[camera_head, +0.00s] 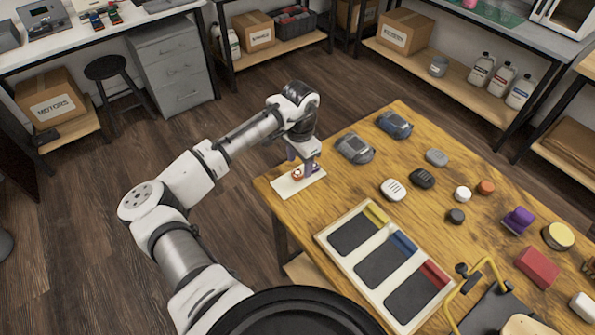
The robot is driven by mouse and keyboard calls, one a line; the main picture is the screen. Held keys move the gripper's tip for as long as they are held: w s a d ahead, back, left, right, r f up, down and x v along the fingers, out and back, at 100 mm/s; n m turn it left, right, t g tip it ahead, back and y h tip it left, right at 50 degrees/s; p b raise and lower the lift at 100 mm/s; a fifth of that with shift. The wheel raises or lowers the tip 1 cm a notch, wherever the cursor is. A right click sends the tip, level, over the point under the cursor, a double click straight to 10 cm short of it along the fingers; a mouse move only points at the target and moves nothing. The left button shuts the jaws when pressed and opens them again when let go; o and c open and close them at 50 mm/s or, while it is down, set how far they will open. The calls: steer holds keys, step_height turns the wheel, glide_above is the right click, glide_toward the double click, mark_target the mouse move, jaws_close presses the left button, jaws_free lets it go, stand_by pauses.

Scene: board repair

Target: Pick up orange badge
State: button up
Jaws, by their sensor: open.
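My gripper (305,168) is at the left corner of the wooden table, pointing down at a small cream card or plate (288,187). A small orange piece (297,174) shows on the card at the fingertips and is partly hidden by the gripper. I cannot tell if it is the orange badge. The fingers are open around or close beside it. A round orange item (486,187) also lies on the right part of the table, away from my gripper.
A tray (327,238) with three dark compartments and yellow, blue and red blocks lies at the table front. Grey and blue devices (354,147) sit behind my gripper. Several small round items, a purple object (518,220) and a red box (537,266) occupy the right.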

mark_target(299, 171)
steer(key=shift+f, duration=1.55)
steer(key=shift+c, duration=0.3)
steer(key=c, duration=1)
